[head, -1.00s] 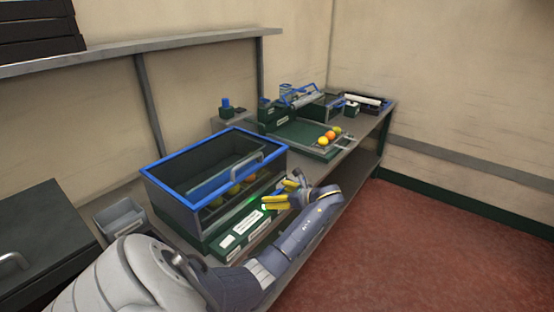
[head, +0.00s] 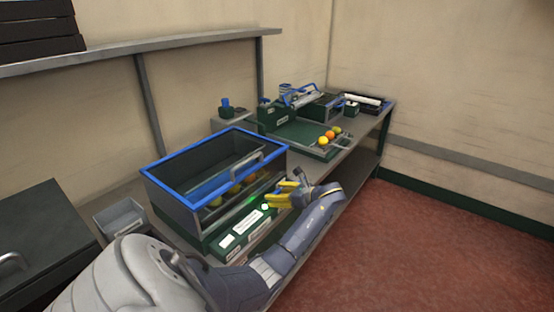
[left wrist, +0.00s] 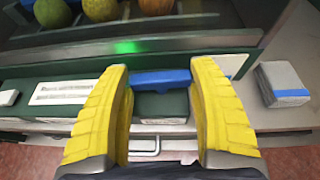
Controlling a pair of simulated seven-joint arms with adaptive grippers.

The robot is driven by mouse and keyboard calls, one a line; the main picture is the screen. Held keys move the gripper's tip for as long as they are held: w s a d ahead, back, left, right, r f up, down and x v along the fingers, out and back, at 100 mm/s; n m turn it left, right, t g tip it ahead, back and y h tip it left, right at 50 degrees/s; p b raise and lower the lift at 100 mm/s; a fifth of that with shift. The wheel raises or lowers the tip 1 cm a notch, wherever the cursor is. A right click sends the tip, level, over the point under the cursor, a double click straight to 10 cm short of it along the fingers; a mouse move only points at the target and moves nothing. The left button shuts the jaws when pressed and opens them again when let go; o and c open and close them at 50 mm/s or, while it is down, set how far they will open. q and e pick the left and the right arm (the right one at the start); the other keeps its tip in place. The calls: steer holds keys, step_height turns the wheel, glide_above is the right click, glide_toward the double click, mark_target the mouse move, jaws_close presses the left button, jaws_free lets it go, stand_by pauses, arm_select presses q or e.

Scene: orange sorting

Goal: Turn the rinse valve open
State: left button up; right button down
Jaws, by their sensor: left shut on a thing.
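The rinse valve shows as a blue handle (left wrist: 161,79) in the left wrist view, above a dark green block on the front of the washing station. My left gripper (head: 278,194) has yellow fingers and is at the right front of the blue-rimmed wash tank (head: 180,208). In the left wrist view its fingers (left wrist: 163,76) stand on either side of the blue handle, shut on it. The handle lies crosswise between the fingertips. My right gripper is not in view.
Several fruits (left wrist: 100,8) sit inside the tank. A green light (left wrist: 126,46) glows on its front. White labelled panels (head: 240,228) lie left of the gripper. A green tray (head: 300,134) with several fruits (head: 331,134) stands farther along the bench. A grey bin (head: 119,217) is at left.

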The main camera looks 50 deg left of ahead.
arm_select(q)
steer(key=n+g+h, duration=0.1)
steer(key=n+g, duration=0.2)
steer(key=shift+w+h, duration=0.15)
steer(key=shift+h, duration=0.25)
steer(key=shift+a+n+g+h, duration=0.15)
steer(key=shift+n+g+h, duration=0.35)
steer(key=shift+n+g, duration=0.7)
steer(key=shift+g, duration=0.1)
steer(key=o, duration=1.2)
steer(key=shift+r+v, duration=0.2)
steer(key=shift+v, duration=5.75)
steer(key=shift+a, duration=0.1)
